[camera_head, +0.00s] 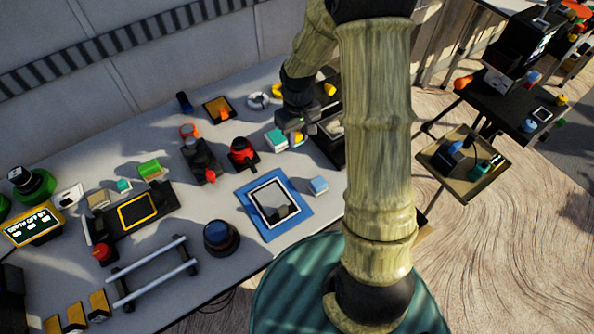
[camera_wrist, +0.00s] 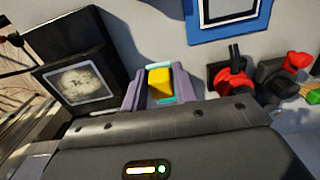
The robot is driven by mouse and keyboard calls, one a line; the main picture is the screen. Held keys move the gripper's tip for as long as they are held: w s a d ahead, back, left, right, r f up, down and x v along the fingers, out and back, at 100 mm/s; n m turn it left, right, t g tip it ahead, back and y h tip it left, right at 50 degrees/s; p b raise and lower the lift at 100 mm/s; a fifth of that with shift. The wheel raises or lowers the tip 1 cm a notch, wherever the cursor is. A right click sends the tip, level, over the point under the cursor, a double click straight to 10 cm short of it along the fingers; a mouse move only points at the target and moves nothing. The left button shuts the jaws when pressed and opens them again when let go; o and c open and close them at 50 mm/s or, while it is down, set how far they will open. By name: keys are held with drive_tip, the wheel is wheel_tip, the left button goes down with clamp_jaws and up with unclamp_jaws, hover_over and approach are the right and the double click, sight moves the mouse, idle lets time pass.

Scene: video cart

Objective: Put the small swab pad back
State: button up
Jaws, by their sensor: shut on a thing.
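My gripper (camera_wrist: 158,88) points down over the table, its two pale purple fingers shut on a small yellow block (camera_wrist: 160,82) with teal along its edges. I take this to be the swab pad, though no label shows. In the head view my gripper (camera_head: 297,137) is at the back right of the table, beside a teal-and-white block (camera_head: 276,140), with a bit of yellow showing at its fingers. The underside of the held block is hidden, so I cannot tell whether it touches the table.
A black box with a pale panel (camera_wrist: 80,85) stands close left of my gripper in the wrist view. Red-and-black items (camera_wrist: 232,76) stand to its right. A blue mat with a framed panel (camera_head: 248,213) and a light blue block (camera_head: 318,185) lie nearer the table's front edge.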

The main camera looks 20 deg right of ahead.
drive_tip(key=shift+s+r, duration=0.1)
drive_tip(key=shift+r, duration=0.05)
hover_over(298, 163)
drive_tip(key=shift+f, duration=3.15)
drive_tip(key=shift+s+f, duration=0.1)
drive_tip(key=shift+f, duration=1.75)
drive_tip(key=shift+f, duration=0.1)
drive_tip(key=shift+f, duration=0.1)
drive_tip(key=o, duration=0.9)
